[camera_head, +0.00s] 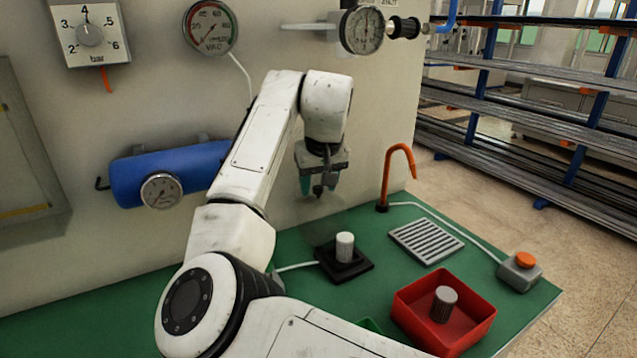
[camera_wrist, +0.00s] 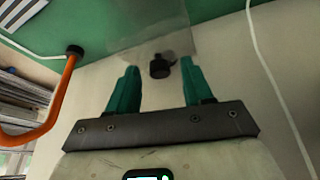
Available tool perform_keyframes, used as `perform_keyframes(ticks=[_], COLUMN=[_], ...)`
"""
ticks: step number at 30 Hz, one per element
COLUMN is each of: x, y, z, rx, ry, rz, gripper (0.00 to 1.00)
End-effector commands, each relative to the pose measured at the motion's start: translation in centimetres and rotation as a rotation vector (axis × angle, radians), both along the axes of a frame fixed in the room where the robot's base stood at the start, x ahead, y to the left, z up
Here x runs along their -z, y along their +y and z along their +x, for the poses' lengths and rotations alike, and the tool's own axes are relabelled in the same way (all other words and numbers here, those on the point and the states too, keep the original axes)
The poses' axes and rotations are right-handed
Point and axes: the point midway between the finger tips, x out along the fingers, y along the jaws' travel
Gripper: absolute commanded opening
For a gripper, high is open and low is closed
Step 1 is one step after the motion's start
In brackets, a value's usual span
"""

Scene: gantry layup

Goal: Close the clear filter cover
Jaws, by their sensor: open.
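The clear filter cover (camera_wrist: 150,38) shows in the wrist view as a see-through panel with a small black knob (camera_wrist: 160,67) at its edge. In the head view its pane (camera_head: 321,228) is only faintly visible, standing raised by the wall above the black filter base (camera_head: 358,268). A white filter (camera_head: 345,246) stands upright on that base. My gripper (camera_head: 319,188) points down above the base, with its green fingers open. In the wrist view the knob lies between or just beyond the two fingertips; contact cannot be told.
A red bin (camera_head: 405,318) holding a grey ribbed cylinder (camera_head: 444,303) stands at the front right. An orange hook (camera_head: 386,180), a slotted grey plate (camera_head: 426,241) and an orange-button box (camera_head: 520,270) are on the green bench (camera_head: 100,312). A blue tank (camera_head: 165,172) is on the wall.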

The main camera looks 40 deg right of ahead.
Motion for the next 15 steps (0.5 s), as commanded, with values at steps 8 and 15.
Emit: perform_keyframes(ticks=[8, 15], x=[0.03, 0.01], y=[0.00, -0.01], z=[0.00, -0.01], rx=[0.000, 0.000], ry=[0.000, 0.000], rz=[0.000, 0.000], gripper=[0.46, 0.23])
